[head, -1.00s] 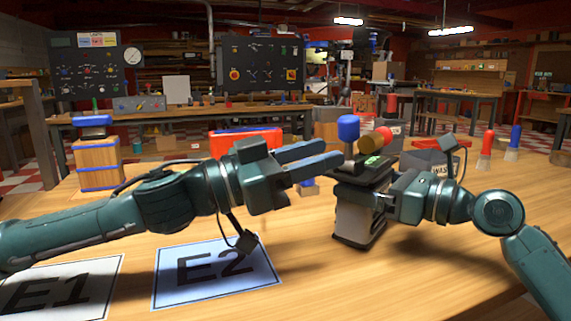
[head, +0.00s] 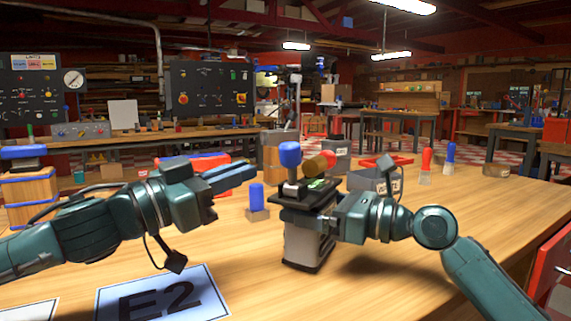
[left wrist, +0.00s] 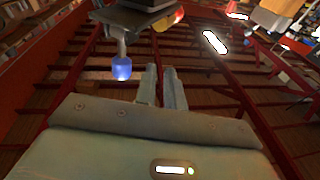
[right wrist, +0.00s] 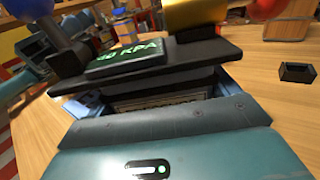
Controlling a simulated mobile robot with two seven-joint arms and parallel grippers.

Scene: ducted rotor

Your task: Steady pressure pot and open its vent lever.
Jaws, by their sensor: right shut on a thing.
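The pressure pot (head: 303,245) stands on the bench, with a grey body, a black lid and a green display reading KPA (right wrist: 125,55). On its lid are a blue-knobbed lever (head: 290,155), standing about upright, and a brass-coloured cylinder with a red end (head: 316,165). My right gripper (right wrist: 160,95) is shut on the pot below the lid, from the right. My left gripper (head: 245,174) is left of the lever, apart from it and empty, its fingers nearly together. The left wrist view shows the blue knob (left wrist: 121,68) left of the fingertips.
Grey bins (head: 372,181) and red and blue brush-like items (head: 426,165) are to the right. A wooden barrel-like container (head: 28,198) stands at left. An E2 card (head: 160,300) lies in front. The front right bench is clear.

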